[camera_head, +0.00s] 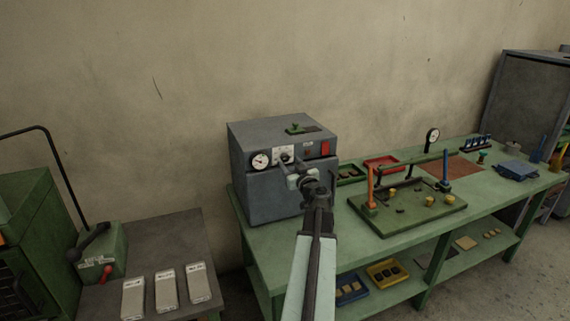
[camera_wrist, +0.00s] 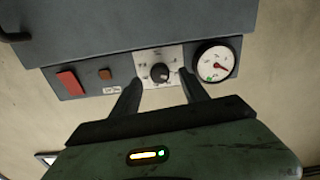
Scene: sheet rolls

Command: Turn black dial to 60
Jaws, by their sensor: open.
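The black dial (camera_wrist: 159,73) is a round knob on a white scale plate, on the front panel of a grey box (camera_head: 270,202). In the wrist view the picture is upside down and the dial sits between my two fingers. My gripper (camera_wrist: 158,82) is open, with one finger on each side of the plate; I cannot tell whether either touches the panel. In the head view my gripper (camera_head: 297,178) is in front of the panel and partly hides the plate (camera_head: 285,153). The dial's setting is too small to read.
A round gauge (camera_wrist: 214,62) with a red needle is beside the dial. A red switch (camera_wrist: 70,84) and small orange button (camera_wrist: 105,74) share the panel. A green fixture (camera_head: 410,218) and trays stand to the right on the green bench (camera_head: 275,245).

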